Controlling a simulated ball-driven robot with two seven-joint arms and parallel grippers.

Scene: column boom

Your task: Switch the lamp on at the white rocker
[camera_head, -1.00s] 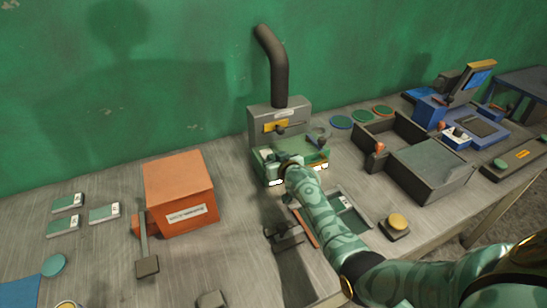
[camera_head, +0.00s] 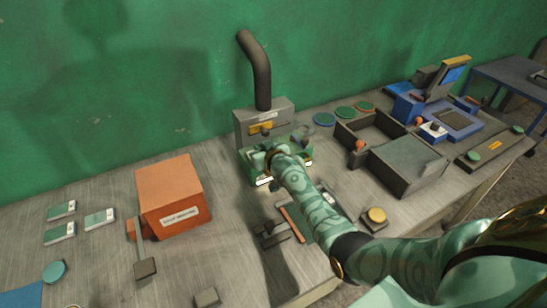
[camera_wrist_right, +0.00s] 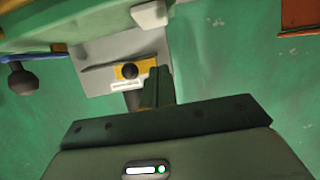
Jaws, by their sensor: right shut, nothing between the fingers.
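My right gripper (camera_head: 268,158) is at the front of a grey machine (camera_head: 268,115) with a black curved pipe. In the right wrist view its dark green fingers (camera_wrist_right: 158,82) are together and empty, close to a yellow plate (camera_wrist_right: 126,71) with a black knob on the grey housing. A white block (camera_wrist_right: 151,13) at the top of that view may be the rocker; it stands apart from the fingertips in the picture. Whether they touch anything is unclear. I cannot pick out the lamp or tell if it is lit. My left gripper is not in view.
An orange box (camera_head: 170,185) with a lever stands left of the machine. The front left bench has bare patches.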

